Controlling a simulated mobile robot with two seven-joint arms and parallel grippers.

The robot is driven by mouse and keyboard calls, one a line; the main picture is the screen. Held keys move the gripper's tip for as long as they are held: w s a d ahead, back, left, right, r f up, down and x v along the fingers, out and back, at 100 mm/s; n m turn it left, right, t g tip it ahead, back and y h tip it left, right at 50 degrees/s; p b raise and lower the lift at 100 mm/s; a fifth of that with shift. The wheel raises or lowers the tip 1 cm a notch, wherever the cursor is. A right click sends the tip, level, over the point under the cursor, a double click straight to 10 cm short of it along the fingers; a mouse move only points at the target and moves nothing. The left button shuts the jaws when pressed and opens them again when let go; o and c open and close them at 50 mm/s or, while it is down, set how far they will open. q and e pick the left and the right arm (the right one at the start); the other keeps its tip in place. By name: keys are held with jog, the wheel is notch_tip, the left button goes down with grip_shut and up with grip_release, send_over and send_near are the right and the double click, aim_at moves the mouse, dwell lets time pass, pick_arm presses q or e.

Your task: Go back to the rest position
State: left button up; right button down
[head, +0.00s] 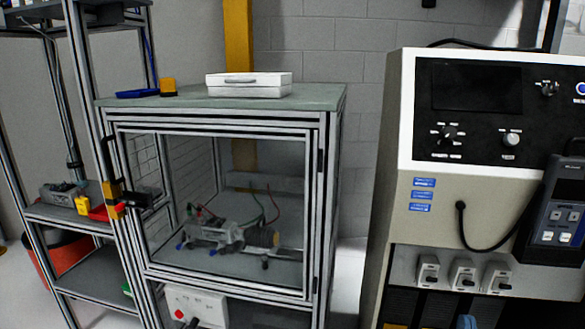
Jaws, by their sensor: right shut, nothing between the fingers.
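I can make out neither my left nor my right gripper in the head view. No arm of mine shows clearly either. A framed cabinet (222,118) with a clear front door stands left of centre, and the door looks shut. A black handle (107,158) and an orange and black latch (114,200) sit at the door's left edge. Behind the clear panel is a grey device (222,232) with red and green wires.
A white case (248,86), a blue tray (137,94) and a yellow block (168,86) lie on the cabinet top. A tall console (400,150) with a handheld meter (560,205) stands at right. A shelf rack (95,272) stands at left. A narrow floor gap (347,265) separates cabinet and console.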

jog(key=s+a+f+n+g+y+b, duration=0.25)
jog(key=s+f+g, duration=0.25)
jog(key=s+f, duration=0.3)
jog(key=s+a+f+n+g+y+b, duration=0.25)
jog(key=s+f+g, duration=0.25)
jog(key=f, duration=0.5)
pick_arm(q)
notch_tip(320, 180, down, 5)
jog(key=w+m+b, duration=0.1)
jog(key=b, duration=0.3)
pick_arm(e)
jog(key=s+a+f+g, duration=0.2)
jog(key=s+f+g, duration=0.15)
jog(key=s, duration=0.45)
jog(key=s+a+f+g, duration=0.2)
jog(key=s+g, duration=0.2)
jog(key=s, duration=0.3)
pick_arm(q)
notch_tip(320, 180, up, 10)
jog(key=n+p, duration=0.1)
jog(key=p, duration=1.4)
jog(key=shift+t, duration=0.4)
pick_arm(e)
notch_tip(320, 180, up, 11)
jog(key=d+m+t, duration=0.1)
jog(key=m, duration=0.1)
jog(key=shift+d+h, duration=0.2)
jog(key=shift+h, duration=0.2)
